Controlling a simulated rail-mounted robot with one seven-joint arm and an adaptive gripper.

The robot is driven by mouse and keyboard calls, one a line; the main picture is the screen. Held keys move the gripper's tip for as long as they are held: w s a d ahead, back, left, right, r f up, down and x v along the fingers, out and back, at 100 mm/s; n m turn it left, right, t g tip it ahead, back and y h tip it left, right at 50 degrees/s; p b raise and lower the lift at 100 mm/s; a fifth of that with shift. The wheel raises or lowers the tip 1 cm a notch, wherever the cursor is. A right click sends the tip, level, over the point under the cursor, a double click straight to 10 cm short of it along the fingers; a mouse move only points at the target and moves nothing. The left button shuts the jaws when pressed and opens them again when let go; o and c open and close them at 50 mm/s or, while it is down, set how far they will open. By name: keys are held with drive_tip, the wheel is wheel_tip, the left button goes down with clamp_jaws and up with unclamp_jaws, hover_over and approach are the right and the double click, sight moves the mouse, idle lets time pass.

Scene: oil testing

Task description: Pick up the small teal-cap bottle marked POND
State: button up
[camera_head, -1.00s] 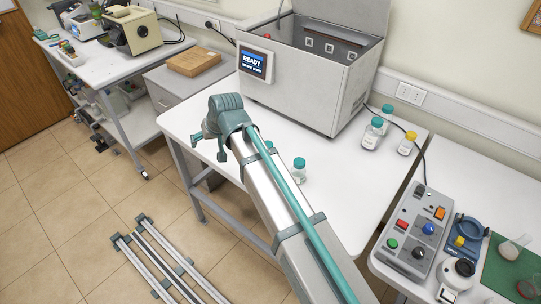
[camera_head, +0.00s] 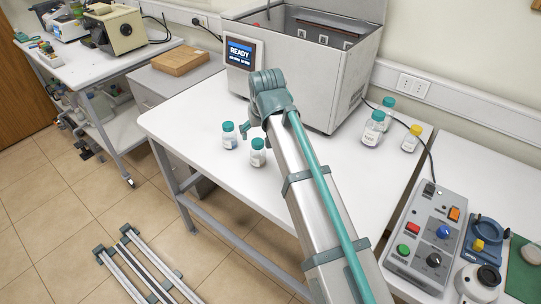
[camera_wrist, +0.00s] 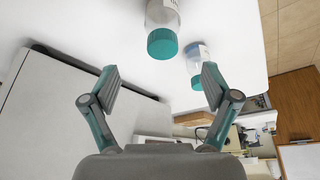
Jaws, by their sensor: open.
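Two small teal-cap bottles stand upright on the white table in the head view, a left one (camera_head: 229,136) and a right one (camera_head: 258,153). In the wrist view, one teal-cap bottle (camera_wrist: 163,40) is ahead between the fingers' lines, and another (camera_wrist: 195,66) is close to the right finger. Two more teal-cap bottles, one larger (camera_head: 373,128) and one smaller (camera_head: 388,108), stand at the right. I cannot read POND on any label. My gripper (camera_wrist: 160,86) is open and empty; in the head view it is partly hidden by my wrist, just right of the near pair.
A grey metal bath (camera_head: 305,75) with a READY screen stands behind my gripper. A yellow-cap bottle (camera_head: 411,139) is at the right. A control box (camera_head: 428,235) sits on the right-hand table. The table's front left is clear.

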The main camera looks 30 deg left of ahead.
sight(258, 141)
drive_tip(key=p+x, duration=0.1)
drive_tip(key=x, duration=0.3)
drive_tip(key=shift+a, duration=0.15)
drive_tip(key=shift+p+x, duration=1.05)
drive_tip(key=shift+x, duration=1.9)
drive_tip(key=shift+s+f, duration=0.1)
drive_tip(key=shift+s, duration=0.1)
drive_tip(key=c, duration=1.4)
